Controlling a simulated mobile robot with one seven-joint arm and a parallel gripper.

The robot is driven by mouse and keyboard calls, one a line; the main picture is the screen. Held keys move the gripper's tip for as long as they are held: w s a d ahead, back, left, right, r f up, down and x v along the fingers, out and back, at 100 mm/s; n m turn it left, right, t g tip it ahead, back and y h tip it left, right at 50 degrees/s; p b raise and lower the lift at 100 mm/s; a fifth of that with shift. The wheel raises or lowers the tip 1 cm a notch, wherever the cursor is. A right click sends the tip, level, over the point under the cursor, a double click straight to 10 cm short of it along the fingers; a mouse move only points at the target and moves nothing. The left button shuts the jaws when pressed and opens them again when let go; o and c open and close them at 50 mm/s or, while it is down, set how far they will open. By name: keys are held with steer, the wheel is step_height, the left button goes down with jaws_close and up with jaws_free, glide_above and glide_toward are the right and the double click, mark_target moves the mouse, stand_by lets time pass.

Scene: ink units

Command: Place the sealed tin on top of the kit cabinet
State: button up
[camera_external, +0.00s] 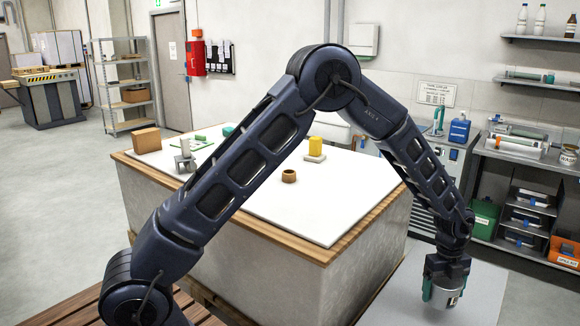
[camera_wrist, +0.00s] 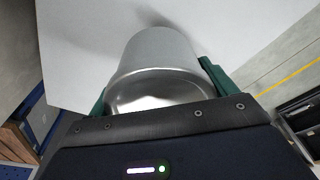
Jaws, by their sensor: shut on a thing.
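A silver-grey tin (camera_external: 446,298) is held in my gripper (camera_external: 442,290) at the lower right. In the wrist view the tin (camera_wrist: 155,52) sits between the two green fingers, which are shut on it. Its shiny rounded end faces the camera. The tin is above a light grey flat surface (camera_external: 485,301); I cannot tell whether it touches it. A grey cabinet with drawers (camera_external: 424,222) stands behind my forearm and is partly hidden; I cannot tell for sure that it is the kit cabinet. A blue container (camera_external: 459,130) and a green-and-white item (camera_external: 437,121) stand on its top.
A large wood-edged table (camera_external: 260,208) with a white top fills the middle. It carries a brown box (camera_external: 146,140), a yellow item (camera_external: 315,146) and a small brown ring (camera_external: 289,176). Shelves with bins (camera_external: 530,215) stand at the right. Open floor lies at the left.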

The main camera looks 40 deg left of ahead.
steer(key=shift+f, duration=2.2)
steer(key=shift+f, duration=0.1)
steer(key=o, duration=1.2)
steer(key=r, duration=0.4)
steer(key=a+r, duration=0.1)
steer(key=r, duration=0.3)
steer(key=w+r, duration=0.1)
steer(key=r, duration=0.3)
steer(key=shift+w+a, duration=0.1)
steer(key=shift+a, duration=0.05)
